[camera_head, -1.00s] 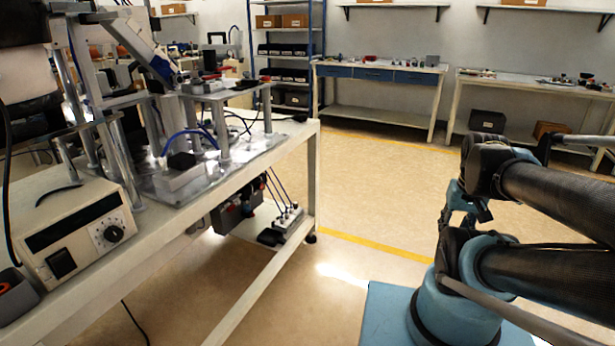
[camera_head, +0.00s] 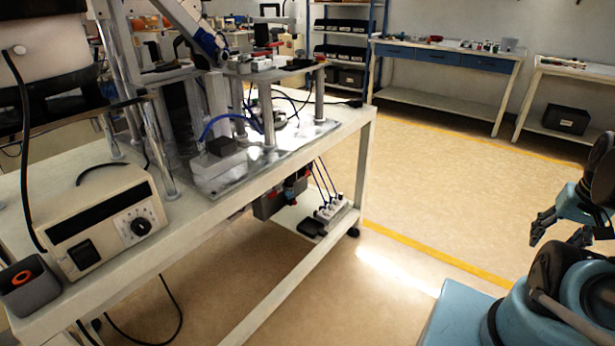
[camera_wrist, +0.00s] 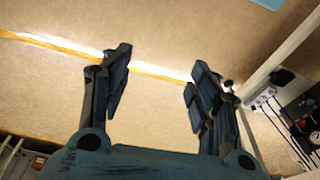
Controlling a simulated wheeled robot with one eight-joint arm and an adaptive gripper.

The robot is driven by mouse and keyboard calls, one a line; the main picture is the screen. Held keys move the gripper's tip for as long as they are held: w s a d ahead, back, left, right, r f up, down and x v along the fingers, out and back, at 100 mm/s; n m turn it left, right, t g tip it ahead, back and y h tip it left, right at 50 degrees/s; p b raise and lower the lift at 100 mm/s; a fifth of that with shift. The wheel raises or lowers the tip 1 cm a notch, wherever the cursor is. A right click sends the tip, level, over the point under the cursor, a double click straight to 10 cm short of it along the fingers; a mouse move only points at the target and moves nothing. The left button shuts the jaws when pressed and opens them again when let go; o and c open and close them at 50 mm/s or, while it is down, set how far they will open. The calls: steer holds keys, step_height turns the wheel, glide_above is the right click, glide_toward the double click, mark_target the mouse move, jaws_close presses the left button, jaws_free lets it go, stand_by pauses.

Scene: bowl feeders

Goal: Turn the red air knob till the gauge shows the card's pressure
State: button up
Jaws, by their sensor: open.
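My gripper (camera_head: 560,232) is at the right of the head view, out over the floor, well apart from the bench. In the wrist view my gripper (camera_wrist: 160,65) is open, with only floor between its fingers. Small red parts (camera_head: 289,191) show on a dark grey unit (camera_head: 268,203) under the bench top; I cannot tell which is the air knob. Dark equipment with small red and pale round parts (camera_wrist: 308,104) shows at the right edge of the wrist view. I cannot make out a gauge reading or a pressure card.
The bench (camera_head: 345,128) carries a feeder rig and a beige control box (camera_head: 100,222) with a black dial. A white valve block (camera_head: 334,210) with blue hoses sits on the lower shelf. The floor (camera_head: 350,285) between bench and gripper is clear. Further tables stand behind.

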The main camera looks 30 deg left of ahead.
steer(key=w+a+r+n+y, duration=0.3)
steer(key=w+a+r, duration=0.1)
steer(key=w+a, duration=0.55)
steer(key=w+a+r+n+y, duration=0.2)
steer(key=w+a+r, duration=0.2)
steer(key=w+a, duration=0.55)
steer(key=w+a+f+n+y, duration=0.2)
steer(key=w+a+n+y, duration=0.1)
steer(key=w+a, duration=0.7)
steer(key=w+a+f+n+y, duration=0.2)
steer(key=w+a, duration=0.5)
steer(key=a, duration=0.4)
steer(key=w+a+f+n+y, duration=0.2)
steer(key=a+f, duration=0.5)
steer(key=a, duration=0.3)
steer(key=w+a+f+n+y, duration=0.1)
steer(key=a+f+y, duration=0.1)
steer(key=a+f, duration=0.65)
steer(key=s+a+f+n+y, duration=0.1)
steer(key=s+a+f+y, duration=0.1)
steer(key=s+a+f, duration=0.2)
steer(key=s+a+f+g+y, duration=0.1)
steer(key=s+a+f, duration=0.3)
steer(key=a+f, duration=0.6)
step_height(320, 180, down, 5)
steer(key=shift+s+r+n+y, duration=0.1)
steer(key=shift+s+n+y, duration=0.05)
steer(key=shift+n+y, duration=0.25)
